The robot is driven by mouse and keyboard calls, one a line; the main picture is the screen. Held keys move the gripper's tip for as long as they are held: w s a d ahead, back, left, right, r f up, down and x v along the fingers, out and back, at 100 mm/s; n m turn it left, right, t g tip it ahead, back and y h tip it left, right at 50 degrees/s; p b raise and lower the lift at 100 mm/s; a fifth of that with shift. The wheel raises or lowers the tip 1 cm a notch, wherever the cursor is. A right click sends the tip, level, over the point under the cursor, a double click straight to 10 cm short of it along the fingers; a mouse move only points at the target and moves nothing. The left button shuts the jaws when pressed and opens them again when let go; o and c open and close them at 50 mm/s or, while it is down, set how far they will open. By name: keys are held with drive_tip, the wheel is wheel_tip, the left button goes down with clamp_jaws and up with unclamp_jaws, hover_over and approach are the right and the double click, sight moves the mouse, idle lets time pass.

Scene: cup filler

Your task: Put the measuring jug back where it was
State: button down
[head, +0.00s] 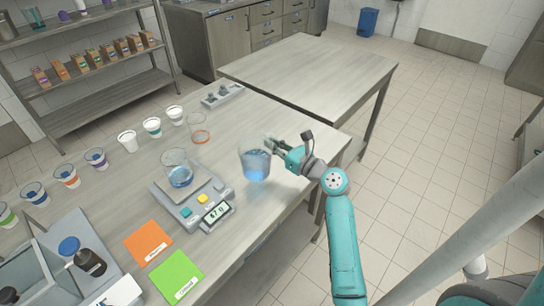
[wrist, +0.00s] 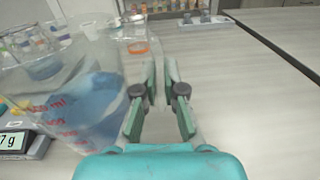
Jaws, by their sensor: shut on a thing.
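The measuring jug (head: 255,163) is clear with blue liquid inside. It is upright near the bench's right-hand edge; I cannot tell whether its base touches the bench. It fills the left of the wrist view (wrist: 80,105), where red volume marks show. My gripper (head: 275,146) is at the jug's right side and shut on it. In the wrist view the two green fingers (wrist: 158,92) are close together beside the jug.
A scale (head: 190,200) with a clear cup of blue liquid (head: 178,170) stands left of the jug. A clear cup with an orange band (head: 200,130) stands behind. Several cups line the bench's far side. A second table (head: 315,70) is bare.

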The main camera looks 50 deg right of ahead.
drive_tip(key=shift+f, duration=2)
drive_tip(key=shift+f, duration=0.15)
drive_tip(key=c, duration=1.3)
unclamp_jaws()
drive_tip(key=shift+o, duration=0.2)
drive_tip(key=shift+s, duration=0.15)
drive_tip(key=s, duration=1.1)
drive_tip(key=shift+s, duration=0.35)
